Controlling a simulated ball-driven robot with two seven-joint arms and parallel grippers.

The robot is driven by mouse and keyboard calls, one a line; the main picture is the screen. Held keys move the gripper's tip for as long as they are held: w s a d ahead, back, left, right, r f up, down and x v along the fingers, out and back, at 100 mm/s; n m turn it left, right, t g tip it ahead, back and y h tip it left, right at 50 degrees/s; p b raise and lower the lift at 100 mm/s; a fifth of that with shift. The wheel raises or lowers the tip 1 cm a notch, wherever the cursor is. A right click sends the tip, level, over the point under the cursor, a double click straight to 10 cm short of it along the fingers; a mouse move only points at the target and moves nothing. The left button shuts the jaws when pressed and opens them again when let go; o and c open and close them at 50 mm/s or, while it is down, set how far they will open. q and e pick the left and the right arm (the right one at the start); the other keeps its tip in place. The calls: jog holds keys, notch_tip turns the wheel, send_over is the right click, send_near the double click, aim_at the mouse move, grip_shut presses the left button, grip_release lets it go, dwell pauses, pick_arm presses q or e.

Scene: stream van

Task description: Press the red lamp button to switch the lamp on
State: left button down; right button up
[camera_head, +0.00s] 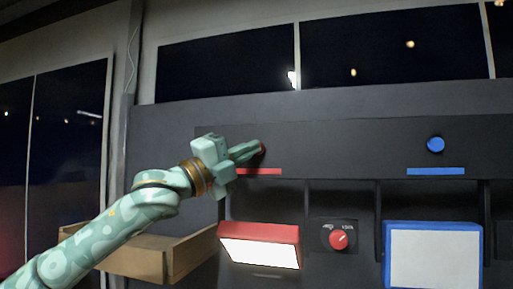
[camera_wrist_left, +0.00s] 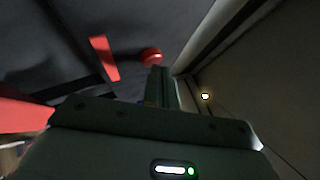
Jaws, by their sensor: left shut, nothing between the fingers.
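The red lamp button (camera_head: 262,149) is a small red knob on the dark wall panel, mostly hidden behind my fingertips in the head view. In the left wrist view the red button (camera_wrist_left: 151,55) shows just past the finger ends. My left gripper (camera_head: 257,149) is shut and empty, its tips at the button; I cannot tell whether they touch it. It also shows in the left wrist view (camera_wrist_left: 158,72). The red-framed lamp (camera_head: 260,247) below has a bright white face. My right gripper is not in view.
A red strip (camera_head: 258,171) lies under the red button. To the right are a blue button (camera_head: 435,144), its blue strip (camera_head: 436,171), a blue-framed box (camera_head: 433,256) with a duller pale face, and a red dial (camera_head: 339,240). A wooden tray (camera_head: 130,262) is beyond my left arm.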

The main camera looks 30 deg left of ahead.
pick_arm(q)
jog(key=shift+s, duration=0.2)
jog(key=s, duration=0.2)
jog(key=s+d, duration=0.1)
jog(key=s+b, duration=0.1)
jog(key=s, duration=0.1)
jog(key=shift+s+d, duration=0.25)
jog(key=shift+s, duration=0.1)
dwell(0.4)
